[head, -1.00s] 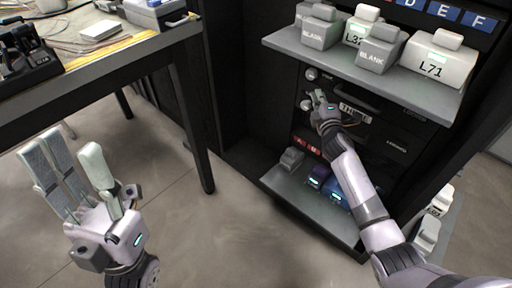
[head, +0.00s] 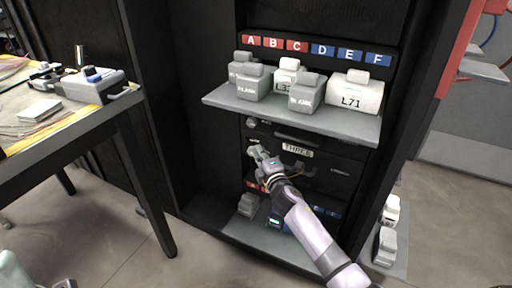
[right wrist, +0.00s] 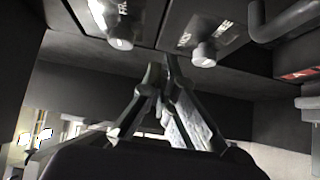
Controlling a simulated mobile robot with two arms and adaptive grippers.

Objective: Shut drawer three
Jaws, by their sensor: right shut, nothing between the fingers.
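Drawer three (head: 325,171) is a dark drawer front in the black cabinet, below the grey upper shelf, with a white THREE label (head: 297,149) and a dark handle. I cannot tell how far it stands out. My right gripper (head: 258,151) is shut and empty at the left end of the drawer, close to a pale knob (head: 254,142). In the right wrist view its fingertips (right wrist: 163,72) meet below two knobs (right wrist: 203,53) on dark fronts; contact is unclear. Only a pale tip of my left gripper (head: 12,272) shows at the lower left.
The grey upper shelf (head: 215,100) juts out above the drawer, carrying several grey and white blocks. A lower shelf (head: 262,240) juts out below with more blocks. A cluttered table (head: 75,115) stands at the left. Floor is clear between table and cabinet.

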